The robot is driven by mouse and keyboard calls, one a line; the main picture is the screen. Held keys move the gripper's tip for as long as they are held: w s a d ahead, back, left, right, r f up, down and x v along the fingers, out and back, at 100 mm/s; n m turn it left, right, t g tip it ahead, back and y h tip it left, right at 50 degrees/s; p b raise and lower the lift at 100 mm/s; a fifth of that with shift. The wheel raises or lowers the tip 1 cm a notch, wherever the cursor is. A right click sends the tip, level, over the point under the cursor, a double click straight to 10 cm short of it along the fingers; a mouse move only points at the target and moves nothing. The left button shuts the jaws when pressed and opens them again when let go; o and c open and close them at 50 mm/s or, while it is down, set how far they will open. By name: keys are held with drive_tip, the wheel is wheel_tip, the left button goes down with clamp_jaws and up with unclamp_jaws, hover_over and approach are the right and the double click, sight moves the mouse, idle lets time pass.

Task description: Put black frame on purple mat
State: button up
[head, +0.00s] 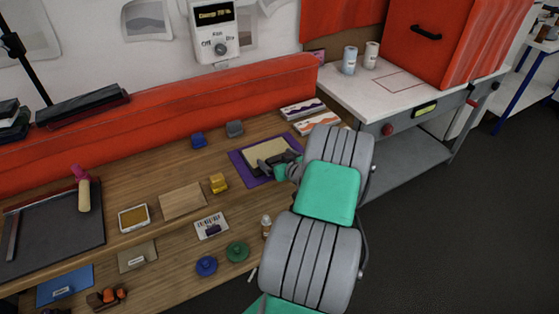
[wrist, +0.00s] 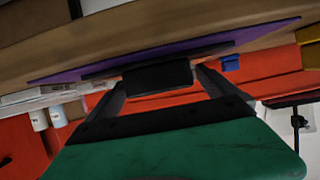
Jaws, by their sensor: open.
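The purple mat (head: 238,170) lies on the wooden bench in the head view. The black frame (head: 268,145), with a pale panel inside its dark rim, lies on the mat, with purple showing around it. My gripper (head: 268,164) is at the frame's near right side and hides part of it. In the wrist view the mat (wrist: 75,75) shows as a thin purple sheet and the frame (wrist: 215,48) as a dark strip along it. My gripper (wrist: 160,82) is open there, its fingers apart on either side of a black block, seemingly part of the frame.
A yellow block (head: 218,183), a wooden board (head: 183,201) and a framed pad (head: 134,217) lie left of the mat. Blue (head: 198,139) and grey (head: 235,128) blocks sit behind it, boxes (head: 303,108) behind right. A bottle (head: 266,224) stands on the lower shelf.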

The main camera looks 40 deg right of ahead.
drive_tip(key=b+v, duration=0.2)
drive_tip(key=v, duration=1)
drive_tip(key=w+a+r+n+g+y, duration=0.2)
drive_tip(key=w+a+g+y, duration=0.1)
drive_tip(key=a, duration=0.7)
drive_tip(key=w+a+r+n+g+y, duration=0.2)
drive_tip(key=w+a, duration=0.2)
drive_tip(key=a, duration=0.7)
drive_tip(key=s+a+r+g+h, duration=0.1)
drive_tip(key=s+a+r+g, duration=0.3)
drive_tip(key=s+a, duration=0.7)
drive_tip(key=a+r, duration=0.2)
drive_tip(key=a, duration=0.1)
drive_tip(key=shift+s+a+r+m, duration=0.2)
drive_tip(key=shift+a+r+m, duration=0.1)
drive_tip(key=shift+a+r, duration=0.1)
